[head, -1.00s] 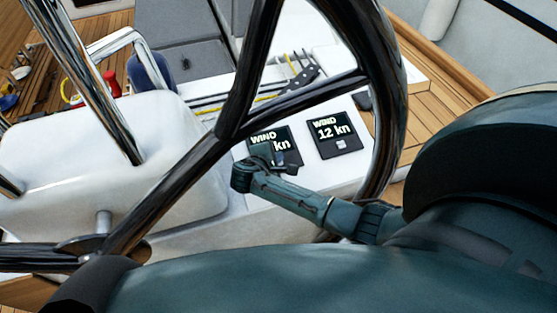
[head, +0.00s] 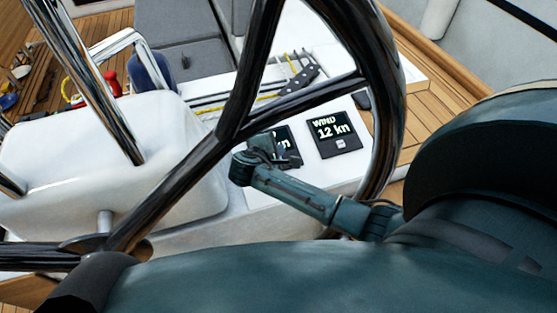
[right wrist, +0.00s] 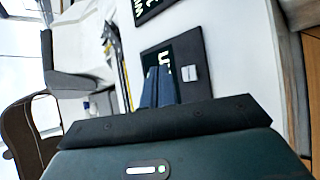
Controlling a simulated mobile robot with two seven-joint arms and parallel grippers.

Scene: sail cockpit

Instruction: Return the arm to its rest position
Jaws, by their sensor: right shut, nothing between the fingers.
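My right arm reaches in from the right in the head view, and its gripper (head: 268,148) is over the left wind display (head: 289,153), hiding much of it. In the right wrist view the two dark blue fingers (right wrist: 158,86) are together and empty, in front of one dark display (right wrist: 186,62). I cannot tell the exact gap between fingers and display. The right wind display (head: 334,134) reads "WIND 12 kn" and is uncovered. My left gripper is not in view.
A large dark steering wheel (head: 190,190) crosses the head view close to my right arm. A white console (head: 120,180) stands at the left with a chrome rail (head: 88,80). Wooden deck (head: 440,105) shows at the right.

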